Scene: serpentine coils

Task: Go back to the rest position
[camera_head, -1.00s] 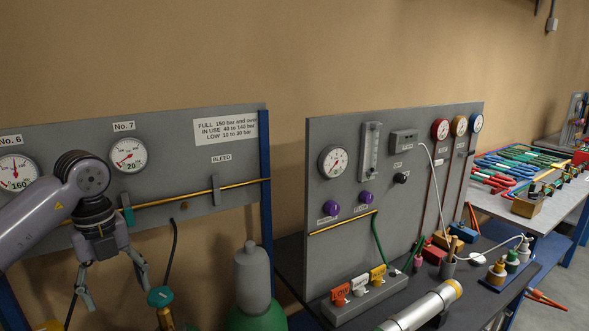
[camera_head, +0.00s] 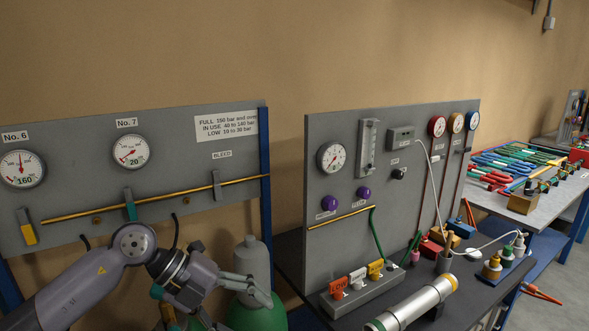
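My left gripper (camera_head: 246,314) is low in the head view, in front of the grey-topped green cylinder (camera_head: 252,263). Its arm comes in from the lower left and it points to the lower right. Its fingers are spread apart and I see nothing held between them. It hides part of the cylinder. My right gripper is not in view.
The left panel carries gauges No. 6 (camera_head: 22,169) and No. 7 (camera_head: 130,152) above a brass pipe (camera_head: 165,198). Another gauge panel (camera_head: 335,219) stands to the right. A silver tube (camera_head: 412,305) lies on the dark bench. Further right is a tool table (camera_head: 548,206).

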